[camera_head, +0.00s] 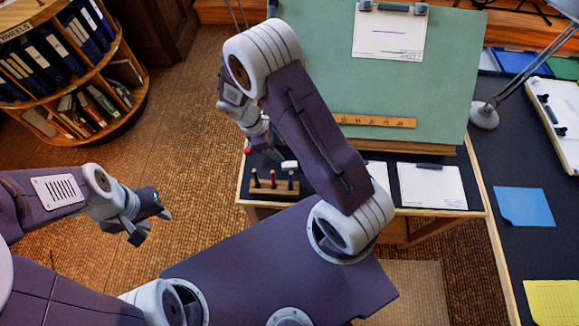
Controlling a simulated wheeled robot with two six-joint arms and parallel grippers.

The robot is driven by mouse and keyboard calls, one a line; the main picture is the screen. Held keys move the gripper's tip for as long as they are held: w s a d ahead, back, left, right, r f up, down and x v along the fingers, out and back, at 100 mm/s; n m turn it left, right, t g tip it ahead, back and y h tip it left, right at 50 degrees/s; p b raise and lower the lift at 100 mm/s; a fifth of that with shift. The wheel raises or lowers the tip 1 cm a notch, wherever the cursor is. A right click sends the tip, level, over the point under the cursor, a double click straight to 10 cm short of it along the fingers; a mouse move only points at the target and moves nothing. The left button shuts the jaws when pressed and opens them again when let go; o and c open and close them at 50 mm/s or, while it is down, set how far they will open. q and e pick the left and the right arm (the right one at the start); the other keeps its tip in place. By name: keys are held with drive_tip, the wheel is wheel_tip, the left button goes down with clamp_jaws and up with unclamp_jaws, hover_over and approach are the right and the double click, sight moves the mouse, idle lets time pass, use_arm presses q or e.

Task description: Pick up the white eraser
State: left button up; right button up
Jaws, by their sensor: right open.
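A small white block, which looks like the white eraser (289,165), lies on the dark table top behind a wooden pen holder. My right gripper (266,147) is open, just above and to the left of the white block. Its arm comes down from above, and its fingertips are small and partly hard to make out. I cannot tell whether it touches anything. My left gripper (152,226) hangs over the floor at the left, far from the table, with its fingers apart and nothing visible between them.
The wooden holder (274,184) with upright pens stands close in front of the block. A green drafting board (450,70) with a wooden ruler (375,121) rises behind. White paper (432,186) lies to the right. A lamp (484,115) stands on the right desk.

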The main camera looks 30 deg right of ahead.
sight(290, 164)
drive_tip(key=x, duration=0.4)
drive_tip(key=b+x, duration=0.1)
drive_tip(key=x, duration=0.3)
drive_tip(key=w+b+x, duration=0.1)
drive_tip(key=x, duration=0.3)
drive_tip(key=shift+a+f, duration=0.15)
drive_tip(key=shift+a, duration=0.1)
use_arm(q)
wheel_tip(290, 164, down, 3)
drive_tip(key=shift+w, duration=0.15)
use_arm(e)
drive_tip(key=shift+s, duration=0.1)
clamp_jaws()
